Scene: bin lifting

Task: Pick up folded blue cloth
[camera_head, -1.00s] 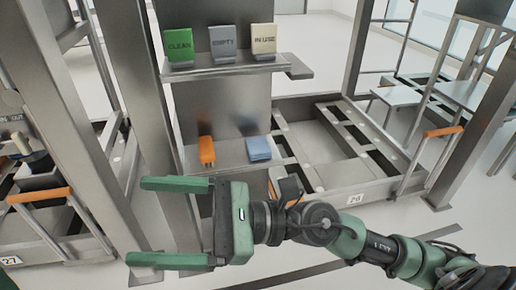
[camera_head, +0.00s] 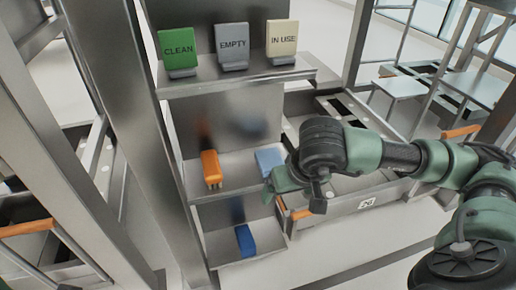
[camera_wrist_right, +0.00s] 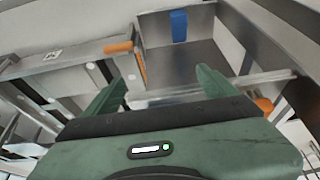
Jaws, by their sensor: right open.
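The folded light blue cloth (camera_head: 269,159) lies on the middle shelf, at its right end. My right gripper (camera_head: 281,181) is at the front right of that shelf, close to the cloth in the picture and overlapping its lower right edge. I cannot tell whether they touch. In the right wrist view the two green fingers (camera_wrist_right: 160,88) stand apart with nothing seen between them. I cannot make out the cloth in that view. My left gripper is not in view.
An orange object (camera_head: 211,168) stands left of the cloth on the middle shelf. A darker blue object (camera_head: 245,240) is on the lower shelf. CLEAN (camera_head: 178,49), EMPTY (camera_head: 232,44) and IN USE (camera_head: 281,39) signs stand on the upper shelf. A metal post (camera_head: 130,130) rises at left.

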